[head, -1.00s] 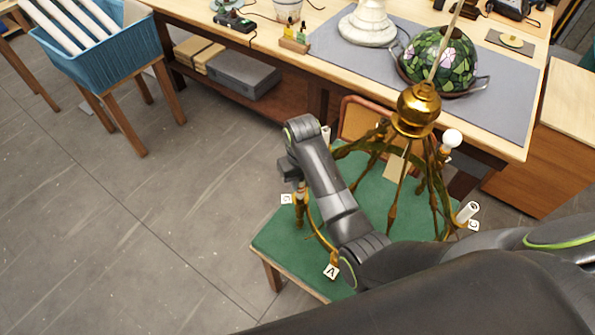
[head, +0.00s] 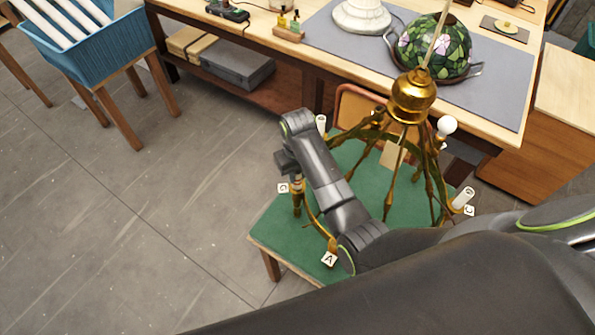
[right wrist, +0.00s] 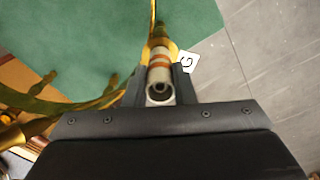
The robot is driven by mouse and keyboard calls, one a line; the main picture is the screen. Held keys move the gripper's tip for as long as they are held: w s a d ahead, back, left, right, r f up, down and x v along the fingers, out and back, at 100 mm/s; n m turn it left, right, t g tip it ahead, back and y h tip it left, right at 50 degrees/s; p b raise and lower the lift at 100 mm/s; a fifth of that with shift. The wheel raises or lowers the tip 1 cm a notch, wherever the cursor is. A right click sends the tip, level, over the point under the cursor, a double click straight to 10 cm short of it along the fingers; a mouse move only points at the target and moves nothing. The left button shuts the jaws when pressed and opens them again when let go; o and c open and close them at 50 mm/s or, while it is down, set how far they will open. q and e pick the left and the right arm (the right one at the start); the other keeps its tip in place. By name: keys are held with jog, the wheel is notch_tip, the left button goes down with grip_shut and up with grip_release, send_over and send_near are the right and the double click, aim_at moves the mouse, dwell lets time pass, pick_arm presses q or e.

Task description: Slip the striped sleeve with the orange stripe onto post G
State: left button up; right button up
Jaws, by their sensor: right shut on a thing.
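The white sleeve with orange stripes (right wrist: 159,73) is between the fingers of my right gripper (right wrist: 160,90), which is shut on it. Its hollow near end faces the wrist camera. Its far end is in line with the brass holder of post G (right wrist: 157,50), beside the tag G (right wrist: 188,62). I cannot tell whether the sleeve is around the post or just above it. In the head view my right gripper (head: 296,179) is over the arm end beside the tag G (head: 283,188); the sleeve is mostly hidden there. My left gripper is not in view.
The brass chandelier (head: 411,98) stands on a green-topped table (head: 290,234). Other arm ends hold white sleeves and a bulb (head: 446,125). Tags A (head: 329,259) and C (head: 469,210) show. A workbench with a stained-glass shade (head: 436,50) is behind.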

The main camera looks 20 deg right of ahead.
jog(key=shift+f, duration=0.15)
dwell(0.5)
jog(key=o, duration=1)
